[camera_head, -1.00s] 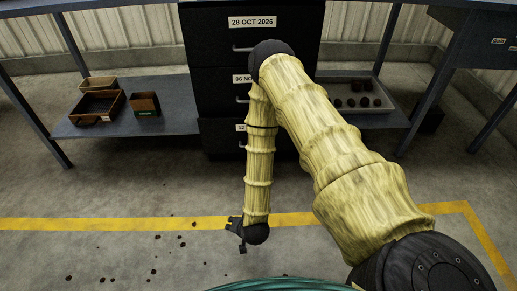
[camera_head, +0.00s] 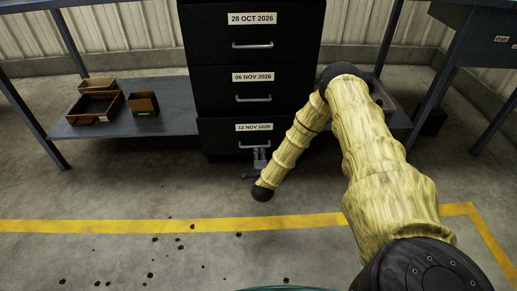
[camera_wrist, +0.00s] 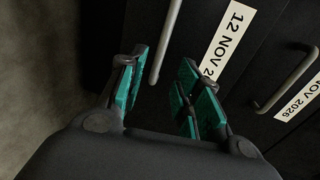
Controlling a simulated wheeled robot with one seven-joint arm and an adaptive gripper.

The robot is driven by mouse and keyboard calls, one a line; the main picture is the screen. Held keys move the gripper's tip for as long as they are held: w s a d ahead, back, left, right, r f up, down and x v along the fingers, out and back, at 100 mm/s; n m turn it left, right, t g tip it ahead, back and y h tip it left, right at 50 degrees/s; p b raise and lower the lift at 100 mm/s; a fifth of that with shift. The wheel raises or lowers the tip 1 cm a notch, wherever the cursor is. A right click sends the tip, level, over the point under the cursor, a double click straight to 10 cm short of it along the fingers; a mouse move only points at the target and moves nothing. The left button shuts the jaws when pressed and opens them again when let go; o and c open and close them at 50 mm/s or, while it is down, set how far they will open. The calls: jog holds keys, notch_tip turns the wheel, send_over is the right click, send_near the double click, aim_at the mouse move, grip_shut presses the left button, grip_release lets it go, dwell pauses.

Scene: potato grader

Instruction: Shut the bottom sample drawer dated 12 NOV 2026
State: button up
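The bottom drawer (camera_head: 218,137), labelled 12 NOV 2026, is the lowest in a black cabinet. Its label (camera_head: 254,127) and bar handle (camera_head: 254,145) show in the head view. I cannot tell how far its front stands out from the cabinet. My gripper (camera_head: 260,156) is low in front of this drawer, by the handle. In the wrist view, my gripper (camera_wrist: 162,85) is open, with teal pads apart. The drawer's handle (camera_wrist: 166,42) reaches between the fingers' directions, and the tilted label (camera_wrist: 228,42) is beside it. Contact with the handle cannot be told.
Drawers labelled 06 NOV 2026 (camera_head: 217,90) and 28 OCT 2026 (camera_head: 211,38) are above. A grey shelf (camera_head: 170,121) with small boxes (camera_head: 95,107) stands left. My arm covers part of the right shelf. Clumps lie on the floor by a yellow line (camera_head: 110,226).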

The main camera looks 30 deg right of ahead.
aim_at(258, 146)
jog(key=b+x, duration=0.2)
jog(key=x, duration=0.6)
jog(key=shift+w+b, duration=0.2)
jog(key=shift+b, duration=0.1)
jog(key=shift+f, duration=0.1)
grip_shut()
jog(key=shift+d, duration=0.1)
